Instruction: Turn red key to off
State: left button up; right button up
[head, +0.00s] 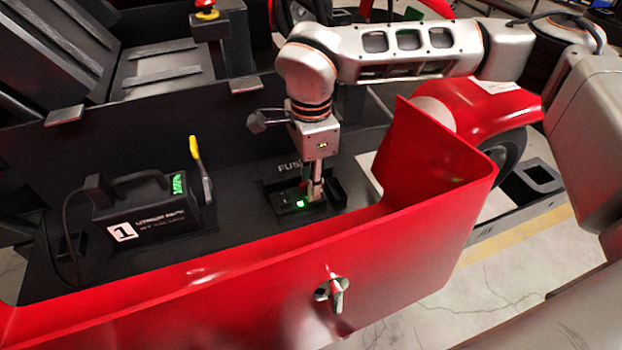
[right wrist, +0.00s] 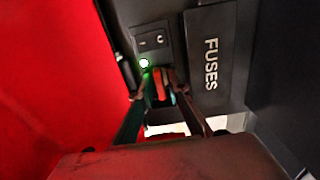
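In the head view, my right gripper (head: 315,193) points down at a small black switch panel (head: 288,208) with a lit green light. In the right wrist view, the gripper (right wrist: 163,78) has its fingers drawn close together at the panel (right wrist: 152,38), just beside the green light. The red key (right wrist: 183,89) shows as a small red part between the fingers. The fingers appear shut on it, but hide most of it, and its turn position cannot be read. My left gripper is not in view.
A label reading FUSES (right wrist: 211,62) is beside the panel. A black lithium battery box (head: 150,212) and a yellow-handled lever (head: 197,160) stand to the left. The red kart bodywork (head: 255,275) curves close around the front and right, with a metal latch (head: 333,292).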

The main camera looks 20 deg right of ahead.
grip_shut()
jog(key=n+p, duration=0.1)
jog(key=n, duration=0.2)
jog(key=shift+r, duration=0.1)
jog(key=shift+n+p, duration=0.55)
jog(key=shift+n, duration=0.95)
